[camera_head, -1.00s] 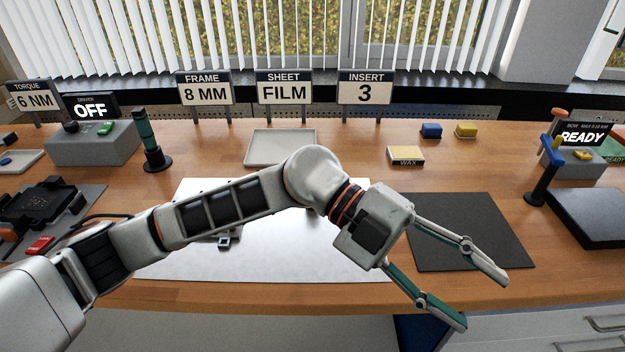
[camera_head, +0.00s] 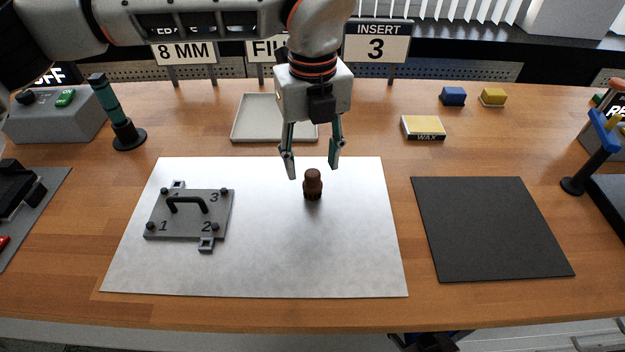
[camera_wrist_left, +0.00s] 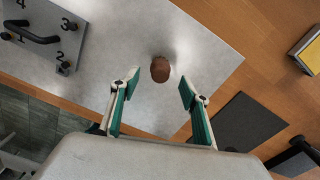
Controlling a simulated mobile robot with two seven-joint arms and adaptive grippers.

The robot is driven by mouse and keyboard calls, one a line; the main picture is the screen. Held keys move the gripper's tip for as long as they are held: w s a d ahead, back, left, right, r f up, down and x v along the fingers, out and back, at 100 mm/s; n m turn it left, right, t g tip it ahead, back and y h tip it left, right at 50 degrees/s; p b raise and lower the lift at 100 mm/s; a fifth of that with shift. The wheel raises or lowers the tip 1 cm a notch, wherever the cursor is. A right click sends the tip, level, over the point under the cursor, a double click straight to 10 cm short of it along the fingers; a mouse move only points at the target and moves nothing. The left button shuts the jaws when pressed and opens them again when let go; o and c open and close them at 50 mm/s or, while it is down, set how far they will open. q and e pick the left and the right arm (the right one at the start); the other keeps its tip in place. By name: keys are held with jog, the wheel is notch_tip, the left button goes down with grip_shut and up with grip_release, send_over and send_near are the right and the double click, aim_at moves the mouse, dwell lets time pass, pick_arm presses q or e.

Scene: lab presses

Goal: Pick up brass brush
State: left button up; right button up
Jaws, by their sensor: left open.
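A small brown, knob-topped upright piece (camera_head: 313,184), which looks like the brush, stands on the silver sheet (camera_head: 270,265); its bristles cannot be made out. My left gripper (camera_head: 312,172) is open above and just behind it, pointing down, with its fingertips to either side of the brown top in the picture. In the left wrist view the brown top (camera_wrist_left: 160,69) shows ahead of and between the open fingertips, apart from both. My right gripper is not in view.
A grey numbered plate with a black handle (camera_head: 189,214) lies on the sheet's left. A dark mat (camera_head: 490,228) is at right. A pale tray (camera_head: 240,125), a wax box (camera_head: 423,128) and blue and yellow blocks stand behind. The sheet's front is clear.

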aim_at(312, 172)
pick_arm(q)
notch_tip(312, 172, down, 6)
jog(key=shift+r, duration=0.2)
jog(key=c, duration=1.2)
